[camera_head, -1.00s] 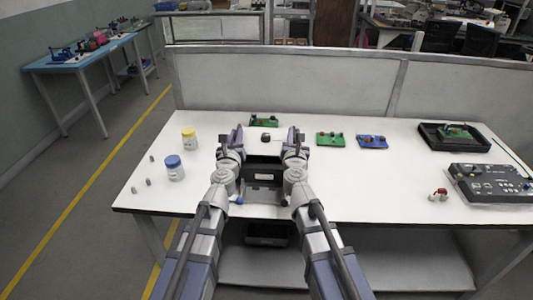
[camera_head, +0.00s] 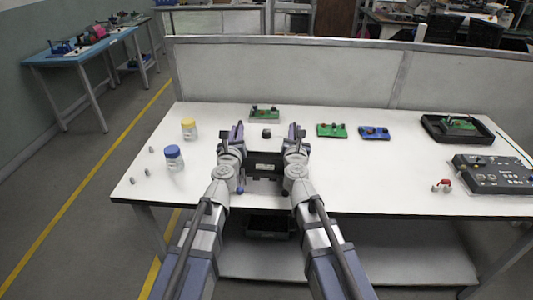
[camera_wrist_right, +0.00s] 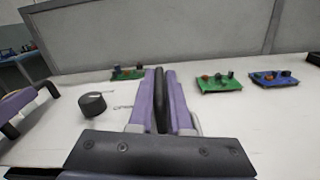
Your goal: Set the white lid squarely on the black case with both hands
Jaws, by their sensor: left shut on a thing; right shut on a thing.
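The white lid, with a round black knob (camera_head: 267,133), is between my two grippers in the head view. Its white surface blends with the table, so its edges are hard to make out. My left gripper (camera_head: 236,134) is shut on its left side and my right gripper (camera_head: 295,134) on its right side. The black case (camera_head: 265,158) shows between my forearms, just nearer than the knob, partly hidden. I cannot tell whether lid and case touch. The right wrist view shows the knob (camera_wrist_right: 92,103), my right gripper's closed purple fingers (camera_wrist_right: 160,95) and my left gripper (camera_wrist_right: 28,103).
A green board (camera_head: 264,115) lies behind the lid. A yellow-lidded jar (camera_head: 189,129) and a blue-lidded jar (camera_head: 174,158) stand left. A black tray (camera_head: 430,133) and control box (camera_head: 490,180) are far right.

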